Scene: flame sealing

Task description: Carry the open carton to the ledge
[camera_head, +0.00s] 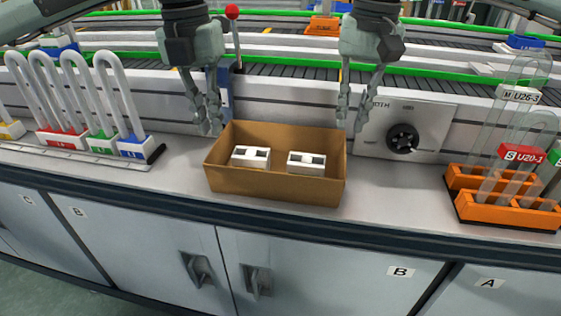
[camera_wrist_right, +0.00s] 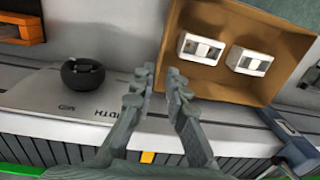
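The open brown carton (camera_head: 275,188) stands upright on the grey counter in the middle of the head view. Two small white blocks with dark recesses (camera_head: 250,157) (camera_head: 306,163) lie inside it. My left gripper (camera_head: 208,127) is open, pointing down at the carton's left wall. My right gripper (camera_head: 350,124) is open, pointing down at its right wall. In the right wrist view, its fingers (camera_wrist_right: 160,78) have a gap between them near the edge of the carton (camera_wrist_right: 222,87). I cannot tell whether either gripper touches the wall.
The grey counter (camera_head: 390,190) has bare room right of the carton. A panel with a black knob (camera_head: 402,139) is behind on the right. Orange racks with clear tubes (camera_head: 505,208) stand at right, coloured holders with white loops (camera_head: 90,140) at left. Conveyors (camera_head: 290,78) run behind.

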